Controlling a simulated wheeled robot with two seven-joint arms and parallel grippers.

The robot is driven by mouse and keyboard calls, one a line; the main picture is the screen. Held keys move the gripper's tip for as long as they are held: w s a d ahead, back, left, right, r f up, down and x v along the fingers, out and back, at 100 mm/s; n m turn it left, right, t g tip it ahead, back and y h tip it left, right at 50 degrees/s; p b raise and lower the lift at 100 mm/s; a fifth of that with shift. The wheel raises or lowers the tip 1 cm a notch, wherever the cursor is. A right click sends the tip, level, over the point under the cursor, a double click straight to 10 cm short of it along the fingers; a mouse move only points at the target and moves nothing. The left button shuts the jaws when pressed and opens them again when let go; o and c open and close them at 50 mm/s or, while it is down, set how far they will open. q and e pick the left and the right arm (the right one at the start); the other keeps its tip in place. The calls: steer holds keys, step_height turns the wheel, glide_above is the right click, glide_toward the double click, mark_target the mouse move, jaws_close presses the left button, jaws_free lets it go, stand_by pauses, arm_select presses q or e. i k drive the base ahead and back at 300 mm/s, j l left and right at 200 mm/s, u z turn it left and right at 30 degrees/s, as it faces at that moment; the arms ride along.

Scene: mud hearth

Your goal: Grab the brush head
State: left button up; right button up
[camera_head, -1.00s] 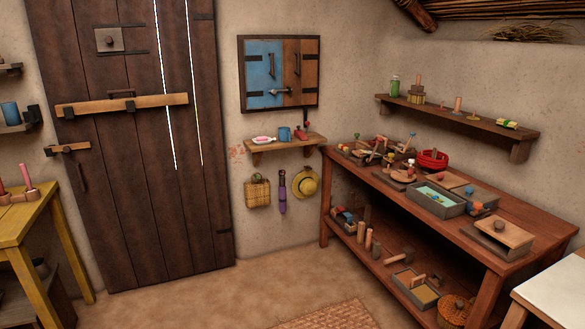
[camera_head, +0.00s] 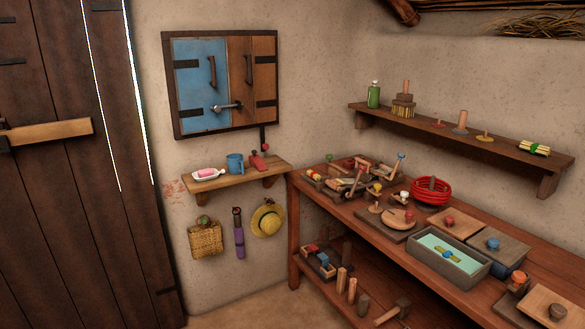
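A brush-like object (camera_head: 403,108) stands upright at the left part of the wall shelf (camera_head: 470,139) on the right. It has a wide block with pale bristles pointing down and a light wooden peg rising from its top. I take it for the brush head. A green bottle (camera_head: 374,96) stands just left of it, a little apart. Neither of my grippers is in view.
A long wooden workbench (camera_head: 300,187) crowded with objects runs below the shelf. A grey tray (camera_head: 449,260) and a red coil (camera_head: 431,190) lie on it. A small shelf (camera_head: 246,178) hangs under the blue-and-brown cabinet (camera_head: 203,86). Bare floor shows at bottom centre.

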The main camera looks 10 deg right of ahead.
mark_target(403, 105)
steer(key=i+j+z, duration=0.1)
steer(key=i+z, duration=0.35)
steer(key=i+j+z, duration=0.45)
steer(key=i, duration=0.15)
steer(key=i+j+z, duration=0.85)
steer(key=j, duration=0.2)
steer(key=i+j+z, duration=0.25)
steer(key=j+z, duration=0.2)
steer(key=j, duration=0.25)
